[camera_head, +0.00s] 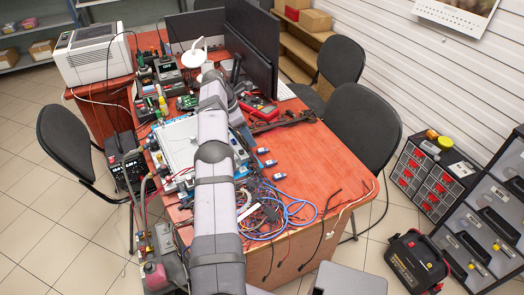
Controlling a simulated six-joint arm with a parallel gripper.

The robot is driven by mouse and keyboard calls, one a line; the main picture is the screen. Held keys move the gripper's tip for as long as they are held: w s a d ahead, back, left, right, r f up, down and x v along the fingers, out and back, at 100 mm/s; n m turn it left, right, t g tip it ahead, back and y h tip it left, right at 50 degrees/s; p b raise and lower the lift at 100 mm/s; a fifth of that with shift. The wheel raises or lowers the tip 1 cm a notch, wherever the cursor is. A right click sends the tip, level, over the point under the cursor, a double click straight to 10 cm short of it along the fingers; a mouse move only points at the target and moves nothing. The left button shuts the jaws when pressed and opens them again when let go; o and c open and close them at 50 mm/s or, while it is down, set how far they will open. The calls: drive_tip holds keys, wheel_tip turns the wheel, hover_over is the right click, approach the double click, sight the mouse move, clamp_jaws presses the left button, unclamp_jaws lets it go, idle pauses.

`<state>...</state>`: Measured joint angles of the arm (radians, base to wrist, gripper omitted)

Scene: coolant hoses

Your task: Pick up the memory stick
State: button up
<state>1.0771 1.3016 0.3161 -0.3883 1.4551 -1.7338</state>
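Several small blue-and-white pieces, shaped like memory sticks, lie in a slanting row on the red-orange table (320,160), right of my arm. The upper one (262,150), the middle one (270,163) and the lower one (279,176) lie apart from each other on bare tabletop. They are too small to tell for certain what they are. My grey arm rises through the middle of the picture and covers part of the table. My gripper cannot be made out; the arm's far end is hidden behind its own links.
Blue and dark cables (290,212) tangle at the table's front. A red multimeter (258,107) and dark monitors (250,45) stand behind. A white printer (93,53) is back left. Black chairs (363,125) stand at the right side. The tabletop's right half is mostly clear.

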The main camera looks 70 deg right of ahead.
sight(259, 150)
drive_tip(key=shift+s+x, duration=0.2)
drive_tip(key=shift+x, duration=3.4)
drive_tip(key=shift+d+r, duration=0.1)
clamp_jaws()
